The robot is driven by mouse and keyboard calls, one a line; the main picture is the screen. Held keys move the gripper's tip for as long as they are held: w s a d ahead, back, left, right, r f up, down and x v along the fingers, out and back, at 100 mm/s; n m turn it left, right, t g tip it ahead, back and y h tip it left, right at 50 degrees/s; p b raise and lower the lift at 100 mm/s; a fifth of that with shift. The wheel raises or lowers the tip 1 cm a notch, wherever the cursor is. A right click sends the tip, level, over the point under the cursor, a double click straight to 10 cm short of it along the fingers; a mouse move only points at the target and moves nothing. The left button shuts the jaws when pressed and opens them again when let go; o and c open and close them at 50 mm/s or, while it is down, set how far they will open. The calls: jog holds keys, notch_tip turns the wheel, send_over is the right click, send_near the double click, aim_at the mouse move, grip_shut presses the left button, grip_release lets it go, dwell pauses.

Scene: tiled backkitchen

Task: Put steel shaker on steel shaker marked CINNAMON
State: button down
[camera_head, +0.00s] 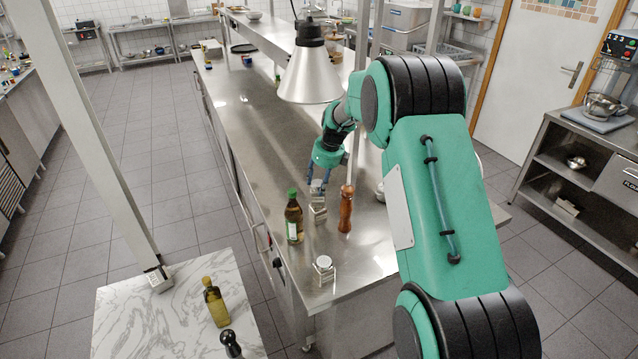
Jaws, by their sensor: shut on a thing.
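My gripper (318,178) points down over the steel counter in the head view. It is shut on a small steel shaker (316,188), which shows between and just below the fingertips. Directly below in the picture stands another small steel shaker (318,213) on the counter. The two look very close, and I cannot tell whether they touch. A further small steel-topped container (323,268) stands nearer the counter's front end. No label is readable at this size, so I cannot tell which is marked CINNAMON.
A green-capped dark bottle (294,222) stands just left of the shakers, and a wooden pepper mill (346,210) just right. A lamp (310,75) hangs above the counter (240,130). An oil bottle (216,303) and black mill (231,344) stand on a marble top.

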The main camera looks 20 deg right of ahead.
jog(key=shift+f, duration=0.1)
jog(key=c, duration=0.9)
grip_release()
jog(key=shift+c, duration=0.2)
jog(key=p+v, duration=0.1)
jog(key=v, duration=1.1)
